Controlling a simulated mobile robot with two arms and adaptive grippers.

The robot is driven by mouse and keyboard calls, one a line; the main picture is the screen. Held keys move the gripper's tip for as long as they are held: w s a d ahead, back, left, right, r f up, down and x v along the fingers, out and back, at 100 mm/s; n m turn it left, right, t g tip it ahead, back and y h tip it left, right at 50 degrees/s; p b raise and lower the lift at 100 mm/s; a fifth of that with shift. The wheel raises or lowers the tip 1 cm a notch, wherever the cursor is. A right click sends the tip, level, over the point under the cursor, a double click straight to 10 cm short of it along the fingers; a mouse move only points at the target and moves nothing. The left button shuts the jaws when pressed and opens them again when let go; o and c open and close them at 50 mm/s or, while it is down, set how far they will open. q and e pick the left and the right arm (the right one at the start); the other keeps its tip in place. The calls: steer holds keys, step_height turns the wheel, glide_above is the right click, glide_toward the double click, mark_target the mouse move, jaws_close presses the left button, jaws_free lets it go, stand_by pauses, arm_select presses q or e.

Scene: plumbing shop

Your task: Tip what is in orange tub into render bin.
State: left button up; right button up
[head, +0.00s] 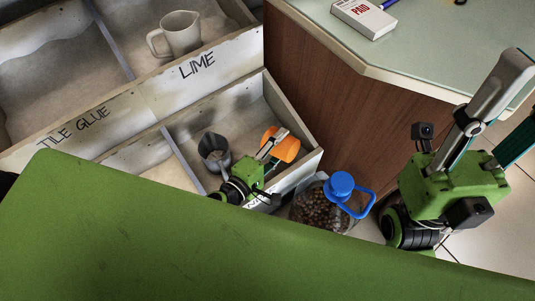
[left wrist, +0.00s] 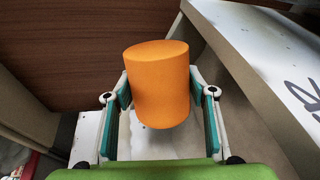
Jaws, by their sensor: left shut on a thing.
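My left gripper (head: 278,142) is shut on the orange tub (head: 289,149), its fingers on either side. In the left wrist view the tub (left wrist: 160,90) is a plain orange cylinder between the teal pads. It is held tilted over the right end of the lower bin (head: 296,110); its mouth and contents cannot be made out. This bin's front label is mostly hidden, so I cannot read whether it is the render bin. My right gripper (head: 514,104) is at the far right, fingers apart, with nothing seen between them.
Bins marked LIME, with a beige jug (head: 180,33), and TILE GLUE lie behind. A blue-capped jar (head: 318,207) stands right of the bin. A counter (head: 440,50) is at upper right.

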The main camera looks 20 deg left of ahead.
arm_select(q)
steer(key=shift+w+a+r+n, duration=0.1)
steer(key=shift+a+r+n, duration=0.1)
steer(key=shift+n, duration=0.2)
steer(key=shift+a, duration=0.1)
stand_by(0.9)
steer(key=shift+a+r+n+p, duration=0.1)
steer(key=shift+a+n+p, duration=0.05)
steer(key=shift+n+p, duration=0.3)
steer(key=shift+w+a+r+n+h, duration=0.1)
steer(key=shift+w+a+n+h, duration=0.1)
steer(key=shift+n+h, duration=0.25)
stand_by(0.6)
steer(key=shift+r, duration=0.15)
